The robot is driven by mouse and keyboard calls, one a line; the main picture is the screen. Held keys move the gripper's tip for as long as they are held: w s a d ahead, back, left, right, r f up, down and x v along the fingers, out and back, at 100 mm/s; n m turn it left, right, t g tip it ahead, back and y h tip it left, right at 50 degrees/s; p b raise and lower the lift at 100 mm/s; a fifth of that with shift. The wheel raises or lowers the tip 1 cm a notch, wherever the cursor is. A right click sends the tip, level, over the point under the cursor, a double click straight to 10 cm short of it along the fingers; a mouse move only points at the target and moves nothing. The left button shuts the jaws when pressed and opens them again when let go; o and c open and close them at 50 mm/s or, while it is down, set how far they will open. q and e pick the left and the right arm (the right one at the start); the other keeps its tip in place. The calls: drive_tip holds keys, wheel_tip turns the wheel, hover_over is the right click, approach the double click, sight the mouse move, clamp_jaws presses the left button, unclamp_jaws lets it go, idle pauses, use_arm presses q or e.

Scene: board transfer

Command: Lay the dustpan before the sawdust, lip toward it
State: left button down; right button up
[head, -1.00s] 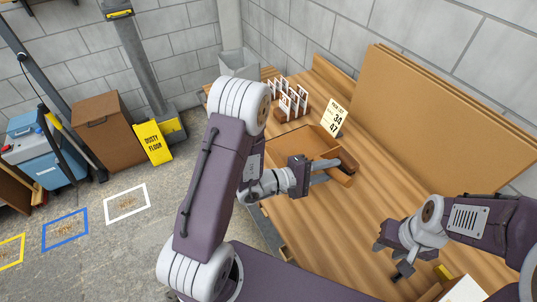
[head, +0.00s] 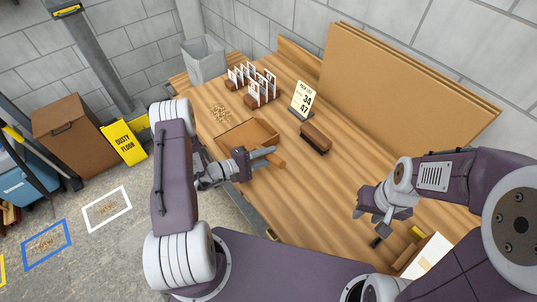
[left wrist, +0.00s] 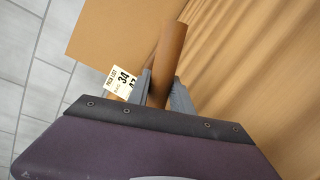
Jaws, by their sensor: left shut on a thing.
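The brown dustpan (head: 240,134) is over the left part of the workbench, its handle (head: 277,162) at the lower right. My left gripper (head: 265,154) is shut on the handle. The handle also shows in the left wrist view (left wrist: 172,45) between the fingers (left wrist: 162,90). The sawdust (head: 221,114) lies on the bench just beyond the pan's upper-left side, which faces it opposite the handle. I cannot tell whether the pan touches the bench. My right gripper (head: 375,220) looks open and empty over the right part of the bench.
A brush (head: 315,137) lies right of the dustpan. A pick-list sign (head: 302,97), card racks (head: 258,95) and a grey bin (head: 203,60) stand farther back. Boards (head: 405,85) lean behind. Bench (head: 330,195) between the grippers is clear.

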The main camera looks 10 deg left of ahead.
use_arm(q)
drive_tip(key=shift+f, duration=0.15)
drive_tip(key=shift+f, duration=0.15)
drive_tip(key=c, duration=1.1)
unclamp_jaws()
drive_tip(key=shift+c, duration=0.2)
